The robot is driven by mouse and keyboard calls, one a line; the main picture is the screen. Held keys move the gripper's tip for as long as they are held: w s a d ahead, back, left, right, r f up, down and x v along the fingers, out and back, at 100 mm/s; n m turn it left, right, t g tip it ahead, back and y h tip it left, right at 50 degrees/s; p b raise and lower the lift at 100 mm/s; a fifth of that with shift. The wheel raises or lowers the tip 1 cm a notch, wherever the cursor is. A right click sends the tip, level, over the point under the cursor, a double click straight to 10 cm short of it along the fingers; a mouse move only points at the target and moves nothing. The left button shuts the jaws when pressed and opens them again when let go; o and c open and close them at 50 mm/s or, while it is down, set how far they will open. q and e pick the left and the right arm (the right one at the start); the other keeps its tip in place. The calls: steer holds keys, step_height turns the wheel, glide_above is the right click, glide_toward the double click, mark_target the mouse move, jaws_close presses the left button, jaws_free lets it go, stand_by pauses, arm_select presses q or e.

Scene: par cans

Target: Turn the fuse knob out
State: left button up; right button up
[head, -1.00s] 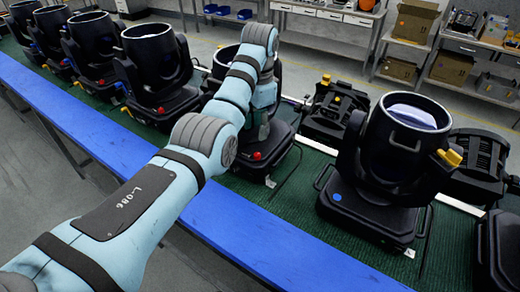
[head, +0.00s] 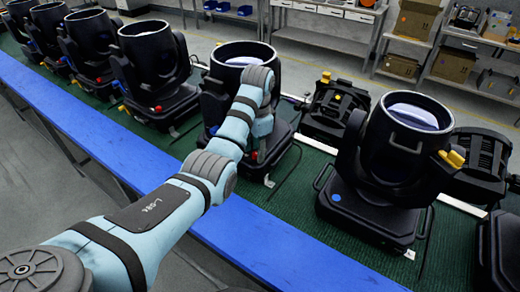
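A black par can (head: 221,75) stands on its base behind my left arm. A small red knob (head: 254,155) shows low on the front of that base; I take it for the fuse knob. My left arm reaches in from the left, and its wrist bends down in front of this can. My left gripper (head: 259,146) is at the end of it, close to the red knob. Its fingers are dark against the black base and mostly hidden, so I cannot tell whether they touch the knob or are open. My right gripper is not in view.
Several similar par cans stand in a row to the left. Shelves with boxes (head: 414,18) are behind.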

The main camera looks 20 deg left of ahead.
arm_select(q)
steer(key=shift+f, duration=0.25)
steer(key=shift+s, duration=0.1)
jaws_close()
steer(key=shift+m, duration=0.8)
jaws_free()
steer(key=shift+n, duration=0.3)
